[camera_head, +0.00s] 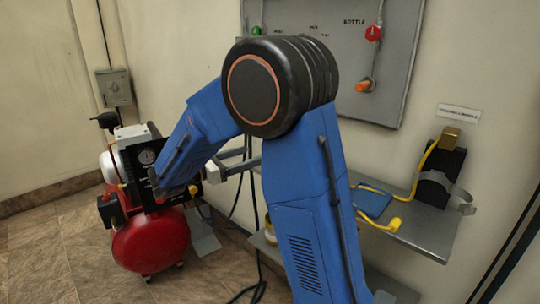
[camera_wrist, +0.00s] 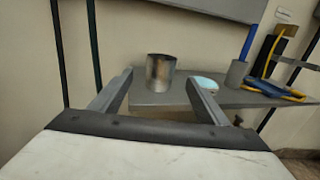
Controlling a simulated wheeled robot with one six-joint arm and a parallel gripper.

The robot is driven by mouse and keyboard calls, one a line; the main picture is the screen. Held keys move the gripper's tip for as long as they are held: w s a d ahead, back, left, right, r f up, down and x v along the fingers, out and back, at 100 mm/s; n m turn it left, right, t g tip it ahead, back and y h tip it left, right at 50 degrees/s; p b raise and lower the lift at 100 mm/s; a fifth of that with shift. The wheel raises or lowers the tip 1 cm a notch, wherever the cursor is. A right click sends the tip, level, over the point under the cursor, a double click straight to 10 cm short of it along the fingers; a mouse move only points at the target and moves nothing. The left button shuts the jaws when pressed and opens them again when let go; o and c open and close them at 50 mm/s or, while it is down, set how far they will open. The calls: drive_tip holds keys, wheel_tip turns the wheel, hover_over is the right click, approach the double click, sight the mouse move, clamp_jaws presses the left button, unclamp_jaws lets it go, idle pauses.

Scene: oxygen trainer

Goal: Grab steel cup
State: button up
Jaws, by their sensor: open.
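The steel cup (camera_wrist: 160,73) is a shiny metal cylinder. It stands upright on the grey shelf (camera_wrist: 150,99) in the wrist view, near the shelf's left end. My gripper (camera_wrist: 160,79) is open and empty, with one finger on each side of the cup in the picture. The cup appears beyond the fingertips, and I see no contact. In the head view my blue arm covers the middle, and I do not see the cup there.
A pale blue rounded object (camera_wrist: 207,83) lies right of the cup, behind the right finger. A grey cylinder (camera_wrist: 236,73) and yellow tubing (camera_wrist: 268,55) are farther right. A grey wall panel (camera_head: 350,60) hangs above the shelf. A red compressor (camera_head: 150,240) stands on the floor at left.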

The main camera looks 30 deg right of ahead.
drive_tip(key=d, duration=0.4)
drive_tip(key=shift+d, duration=0.15)
drive_tip(key=shift+d+r, duration=0.15)
drive_tip(key=shift+d, duration=1.15)
drive_tip(key=shift+d+r, duration=0.15)
drive_tip(key=shift+d, duration=1.15)
drive_tip(key=shift+w, duration=0.1)
drive_tip(key=shift+c, duration=0.4)
drive_tip(key=c, duration=1.1)
